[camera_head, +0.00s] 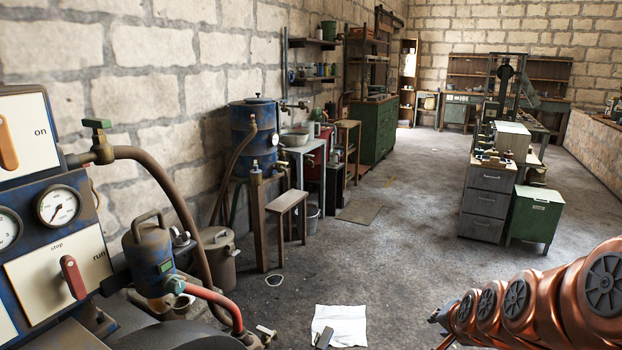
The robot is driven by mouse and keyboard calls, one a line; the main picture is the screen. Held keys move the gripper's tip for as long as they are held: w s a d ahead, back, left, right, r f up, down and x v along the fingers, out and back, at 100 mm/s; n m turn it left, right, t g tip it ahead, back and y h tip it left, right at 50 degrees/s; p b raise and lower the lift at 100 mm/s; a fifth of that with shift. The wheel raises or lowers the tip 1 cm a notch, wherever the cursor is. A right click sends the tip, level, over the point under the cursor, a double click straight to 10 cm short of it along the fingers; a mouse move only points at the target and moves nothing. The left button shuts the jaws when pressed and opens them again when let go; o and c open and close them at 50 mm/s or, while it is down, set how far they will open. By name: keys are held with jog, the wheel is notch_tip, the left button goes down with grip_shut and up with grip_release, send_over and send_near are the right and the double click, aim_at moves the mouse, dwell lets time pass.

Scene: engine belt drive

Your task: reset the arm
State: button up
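My copper-coloured arm (545,300) reaches in from the lower right corner, with several round dark joint caps along it. It lies low over the floor and points left. At its left end a small dark part, which seems to be my gripper (440,324), shows near the bottom edge. It is too small and partly hidden to tell whether its fingers are open or shut. I see nothing held at that end.
A blue engine panel (55,215) with gauges, red lever (73,277) and hoses fills the left. A white sheet (340,325) lies on the floor. A grey drawer cabinet (488,203) and green cabinet (535,215) stand right of centre. The middle floor is mostly clear.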

jog(key=s+a+r+n+g+y+p, duration=0.1)
jog(key=s+a+r+n+g+p, duration=0.1)
jog(key=s+a+r+n+p, duration=0.25)
jog(key=s+a+r+n+g+p, duration=0.1)
jog(key=s+a+r+g+p, duration=0.3)
jog(key=s, duration=0.4)
jog(key=s+a+r+n+g+p, duration=0.1)
jog(key=s+r+n+g+p, duration=0.1)
jog(key=s+r, duration=0.3)
jog(key=s+a+r+n+g+p, duration=0.1)
jog(key=s+r+p, duration=0.4)
jog(key=s, duration=0.8)
jog(key=shift+s+a+n+g, duration=0.25)
jog(key=shift+s+n+g, duration=0.15)
jog(key=shift+n+g, duration=0.3)
jog(key=shift+d, duration=0.1)
